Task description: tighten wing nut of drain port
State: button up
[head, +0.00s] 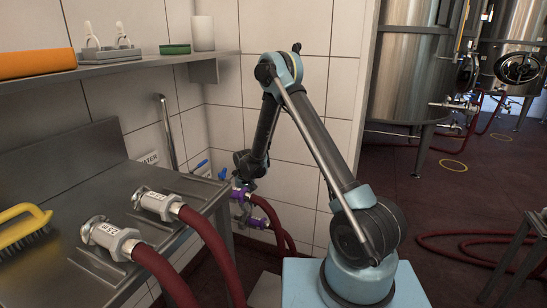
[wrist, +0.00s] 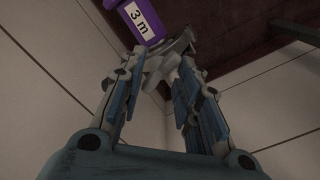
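In the wrist view, a grey metal clamp with what looks like a wing nut (wrist: 178,45) sits at my fingertips, beside a purple collar (wrist: 143,18) labelled "3 m". My gripper (wrist: 160,68) has its two fingers apart, one on each side of the metal piece. The tips overlap it in the picture, so I cannot tell whether they press on it. In the head view, my arm reaches down to the purple-collared hose fittings (head: 240,195) low by the tiled wall. My arm's end hides most of the port there.
A metal bench (head: 70,205) at left holds two hose ends with metal couplings (head: 110,238) and a yellow brush (head: 22,228). Dark red hoses (head: 210,240) hang over its edge. Blue valve handles (head: 200,165) stick out near the port. A shelf (head: 130,64) is above.

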aim_at(247, 204)
jog(key=n, duration=1.3)
jog(key=shift+n, duration=0.4)
jog(key=n, duration=0.6)
jog(key=shift+n, duration=0.3)
jog(key=n, duration=0.5)
jog(key=shift+n, duration=0.3)
jog(key=shift+r+n, duration=0.2)
jog(key=shift+n, duration=0.2)
notch_tip(247, 204, up, 17)
jog(key=s+d+r+m, duration=0.2)
jog(key=d+r+m, duration=0.2)
jog(key=d, duration=0.3)
jog(key=s+d+r+m, duration=0.2)
jog(key=d+r+m, duration=0.2)
jog(key=d+r, duration=0.2)
jog(key=shift+s+d+r, duration=0.35)
jog(key=shift+s+r, duration=0.05)
jog(key=shift+r, duration=0.3)
